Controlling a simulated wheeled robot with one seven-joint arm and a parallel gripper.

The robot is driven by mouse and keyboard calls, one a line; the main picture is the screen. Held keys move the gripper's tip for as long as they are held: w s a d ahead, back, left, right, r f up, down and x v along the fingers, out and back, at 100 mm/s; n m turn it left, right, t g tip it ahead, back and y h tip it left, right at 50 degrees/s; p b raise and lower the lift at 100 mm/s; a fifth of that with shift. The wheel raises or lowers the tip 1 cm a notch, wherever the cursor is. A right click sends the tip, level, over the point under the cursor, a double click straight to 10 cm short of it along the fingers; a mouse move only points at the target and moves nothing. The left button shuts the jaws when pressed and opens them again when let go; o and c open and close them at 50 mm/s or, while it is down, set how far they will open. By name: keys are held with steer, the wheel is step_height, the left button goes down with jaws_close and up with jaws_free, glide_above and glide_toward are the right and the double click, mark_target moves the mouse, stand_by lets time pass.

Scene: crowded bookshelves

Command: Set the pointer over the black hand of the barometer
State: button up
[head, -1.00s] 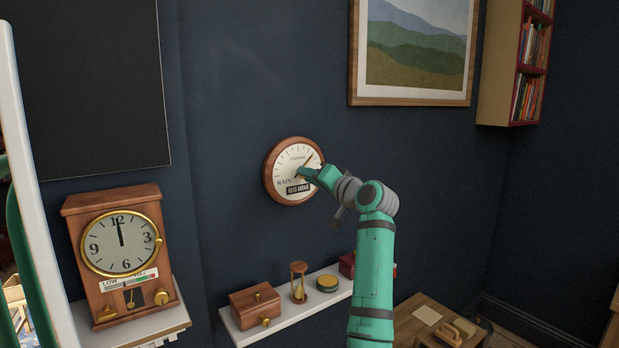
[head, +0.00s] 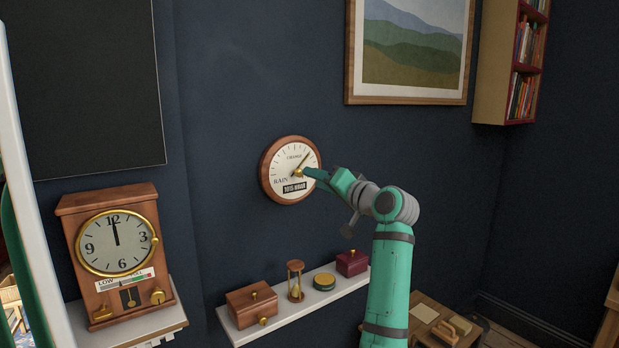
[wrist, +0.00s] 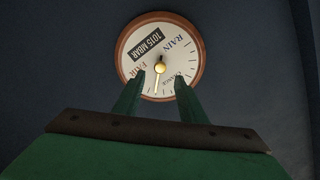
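The barometer (head: 273,167) is a round wooden-rimmed dial on the dark wall, with a white face reading 1015 MBAR. It also shows in the wrist view (wrist: 190,57), turned nearly upside down. A brass knob (wrist: 160,67) sits at its centre. A thin gold pointer (wrist: 156,88) runs from the knob toward the scale between FAIR and CHANGE; in the head view it slants up and right.
Below the barometer, a white shelf (head: 280,318) holds a wooden box (head: 250,302), an hourglass (head: 295,281), a round tin (head: 324,281) and a red box (head: 352,263). A wooden clock (head: 112,250) stands left. A framed landscape (head: 410,50) hangs above right.

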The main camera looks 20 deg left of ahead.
steer(key=v, duration=0.5)
